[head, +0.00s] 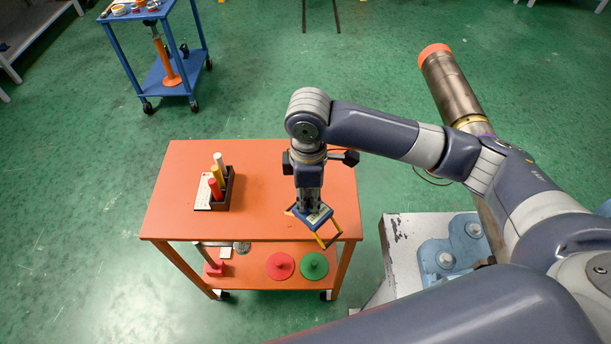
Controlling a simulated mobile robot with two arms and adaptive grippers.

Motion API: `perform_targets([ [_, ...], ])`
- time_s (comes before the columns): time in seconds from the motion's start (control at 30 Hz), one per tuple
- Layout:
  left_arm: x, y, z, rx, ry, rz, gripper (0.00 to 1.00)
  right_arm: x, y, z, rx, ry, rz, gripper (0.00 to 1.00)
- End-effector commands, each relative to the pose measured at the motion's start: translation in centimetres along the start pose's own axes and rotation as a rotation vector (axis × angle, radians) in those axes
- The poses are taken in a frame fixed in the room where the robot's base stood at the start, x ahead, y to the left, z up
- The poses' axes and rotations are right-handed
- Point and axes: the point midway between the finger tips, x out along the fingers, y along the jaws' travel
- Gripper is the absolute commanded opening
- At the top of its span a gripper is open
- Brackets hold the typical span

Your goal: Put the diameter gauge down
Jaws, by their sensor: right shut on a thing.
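My right gripper (310,203) points down over the front right part of the orange cart top (265,165). It is shut on the diameter gauge (319,216), a small blue body with thin yellow and dark arms reaching to the lower right. The gauge shows beside the cart's front edge; I cannot tell whether it touches the top. The fingertips are partly hidden behind the gauge. My left gripper is out of view.
A dark holder (230,190) with red, yellow and white markers stands on the cart top beside a white card (203,192). Red (280,266) and green (314,266) discs lie on the lower shelf. A steel pipe (451,88) with an orange end stands right. A blue cart (165,72) stands behind.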

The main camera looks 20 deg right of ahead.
Motion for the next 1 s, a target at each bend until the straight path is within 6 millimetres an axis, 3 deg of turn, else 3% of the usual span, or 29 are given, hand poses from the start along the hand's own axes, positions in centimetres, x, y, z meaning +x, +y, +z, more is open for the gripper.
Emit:
perform_targets([
  [0.2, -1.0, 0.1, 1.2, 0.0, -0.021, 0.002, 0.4, 0.2, 4.9, -0.5, 0.003, 0.0, 0.0, 0.0],
  [0.4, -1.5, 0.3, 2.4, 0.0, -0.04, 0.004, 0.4, 0.6, 7.8, -0.7, 0.001, 0.001, -0.001, 0.0],
  [0.57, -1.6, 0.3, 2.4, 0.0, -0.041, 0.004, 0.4, 0.8, 8.7, -0.7, 0.001, 0.001, 0.0, 0.0],
  [0.83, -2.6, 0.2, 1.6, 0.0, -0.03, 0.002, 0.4, 3.9, 8.7, -0.7, 0.0, 0.0, -0.001, 0.0],
  [1.0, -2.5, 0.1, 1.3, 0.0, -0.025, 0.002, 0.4, 4.3, 8.7, -0.8, -0.001, 0.001, 0.001, 0.0],
])
